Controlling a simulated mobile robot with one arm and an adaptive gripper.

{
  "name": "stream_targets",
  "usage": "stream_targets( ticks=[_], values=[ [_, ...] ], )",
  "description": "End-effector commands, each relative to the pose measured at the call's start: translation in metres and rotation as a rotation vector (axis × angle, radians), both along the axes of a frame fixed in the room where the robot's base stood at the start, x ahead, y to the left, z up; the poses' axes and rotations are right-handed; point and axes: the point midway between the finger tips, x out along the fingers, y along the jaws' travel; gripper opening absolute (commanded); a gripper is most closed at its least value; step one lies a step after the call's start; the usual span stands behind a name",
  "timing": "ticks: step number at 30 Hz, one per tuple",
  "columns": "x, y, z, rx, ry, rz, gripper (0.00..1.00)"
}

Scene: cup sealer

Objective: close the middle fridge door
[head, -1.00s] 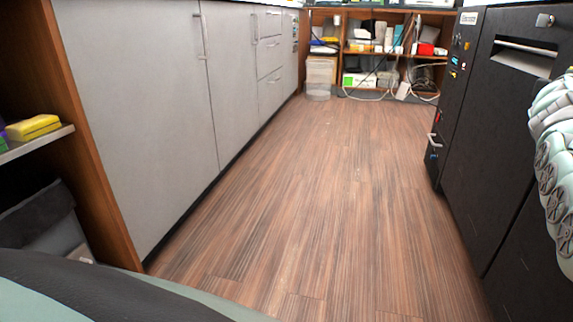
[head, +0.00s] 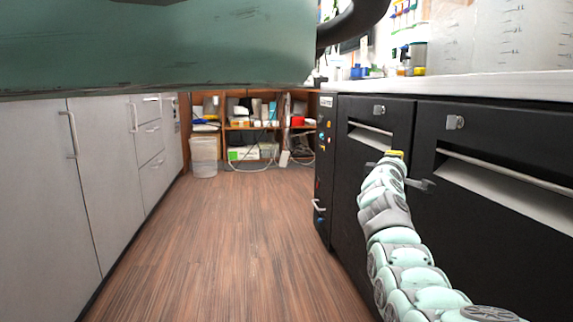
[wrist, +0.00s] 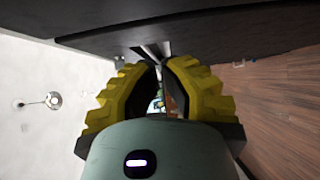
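The black fridge front stands along the right in the head view. It shows a farther door (head: 350,190) and a nearer door (head: 495,215), each with a silver handle recess and a small lock. I cannot tell which is the middle one, or whether either stands slightly ajar. My gripper (head: 395,156), seen small with a yellow tip, is in front of the farther door, close to the seam between the doors. In the wrist view, its yellow fingers (wrist: 163,68) nearly meet with a thin gap and nothing held. The dark fridge front (wrist: 220,38) is just beyond them.
A white countertop (head: 460,88) runs above the fridge. Grey cabinets (head: 105,170) line the left side. The wooden floor (head: 225,235) between is clear. Wooden shelves and a clear plastic bin (head: 203,157) stand at the far end. A part of my body covers the upper left.

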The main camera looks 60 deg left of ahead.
Motion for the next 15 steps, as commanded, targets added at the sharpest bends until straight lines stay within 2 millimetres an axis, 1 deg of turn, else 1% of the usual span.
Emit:
stream_targets(
  ticks=[4, 15],
  values=[
    [-0.015, -0.004, 0.002, 0.0, 0.001, 0.003, 0.0],
    [-0.053, -0.016, 0.0, 0.0, 0.003, 0.004, 0.0]
  ],
)
